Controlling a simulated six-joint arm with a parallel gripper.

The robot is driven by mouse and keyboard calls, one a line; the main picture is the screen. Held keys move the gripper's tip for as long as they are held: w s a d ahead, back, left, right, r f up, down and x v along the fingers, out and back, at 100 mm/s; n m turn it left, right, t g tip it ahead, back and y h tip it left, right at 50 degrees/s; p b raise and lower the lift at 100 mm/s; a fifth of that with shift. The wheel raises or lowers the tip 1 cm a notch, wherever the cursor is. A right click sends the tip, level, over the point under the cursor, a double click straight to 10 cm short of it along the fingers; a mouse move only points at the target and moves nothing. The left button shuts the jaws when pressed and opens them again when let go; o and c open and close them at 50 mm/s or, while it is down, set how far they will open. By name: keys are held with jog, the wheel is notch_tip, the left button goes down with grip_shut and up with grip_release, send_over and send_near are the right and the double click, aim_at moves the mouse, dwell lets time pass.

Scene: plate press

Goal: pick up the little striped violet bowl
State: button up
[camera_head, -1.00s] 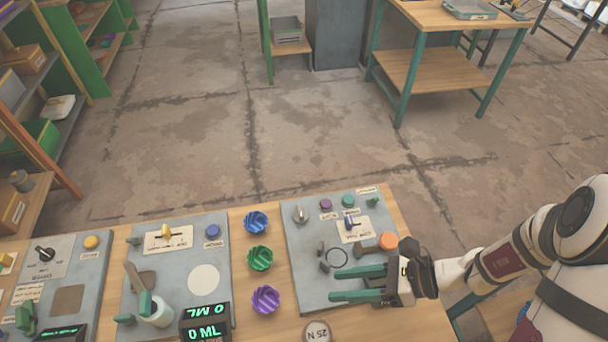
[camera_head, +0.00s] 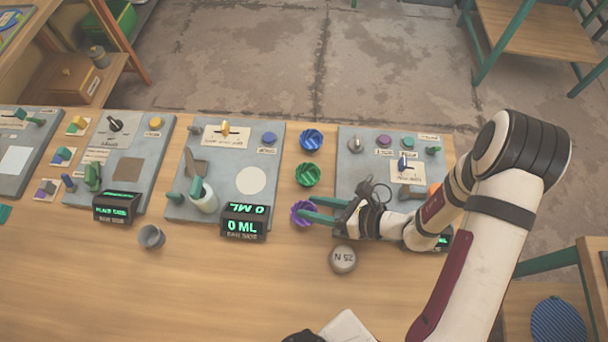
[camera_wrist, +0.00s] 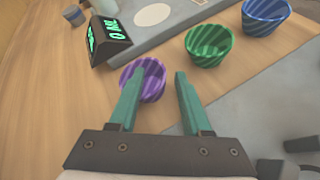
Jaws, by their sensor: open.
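The little striped violet bowl (camera_head: 299,214) stands on the wooden table, in front of the green bowl, and my gripper's fingers partly cover its right side. In the wrist view the violet bowl (camera_wrist: 152,82) shows at the left finger, which overlaps it. My gripper (camera_head: 312,209) is open, its green fingers pointing left at the bowl. In the wrist view the gripper (camera_wrist: 158,82) has nothing held between its fingers; the right finger is over bare table. I cannot tell whether the left finger touches the bowl.
A green striped bowl (camera_head: 308,174) and a blue striped bowl (camera_head: 311,140) stand in a row behind the violet one. A display box (camera_head: 243,222) stands to the left. Grey panels flank the bowls; the front table is mostly clear.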

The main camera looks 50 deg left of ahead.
grip_shut()
dwell(0.3)
